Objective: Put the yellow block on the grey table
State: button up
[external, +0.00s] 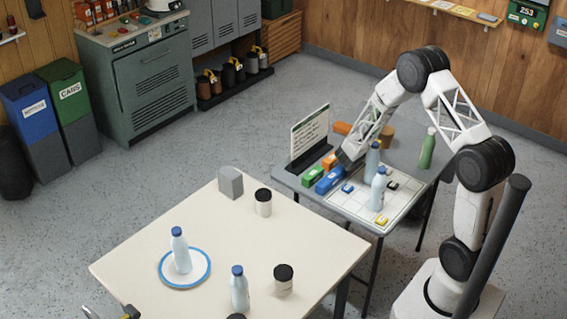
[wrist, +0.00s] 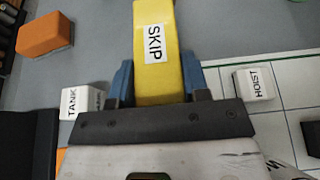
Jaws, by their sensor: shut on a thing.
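The yellow block, labelled SKIP (wrist: 160,75), sits between the blue fingers of my gripper (wrist: 158,88) in the wrist view, and the gripper is shut on it. In the external view my gripper (external: 346,157) is low over the left part of the grey table (external: 408,157). The held block is not clear there, and I cannot tell whether it touches the tabletop. The grey table also shows in the wrist view (wrist: 95,35).
A white gridded board (external: 365,206) with bottles and small labelled pieces covers the front of the grey table. A sign (external: 310,135), coloured blocks and a green bottle (external: 428,148) stand close by. A cream table (external: 120,268) with bottles is at the front left.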

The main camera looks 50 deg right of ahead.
jog(key=shift+f, duration=1.5)
jog(key=shift+f, duration=0.15)
jog(key=o, duration=1.1)
jog(key=shift+a, duration=0.1)
jog(key=shift+v, duration=6)
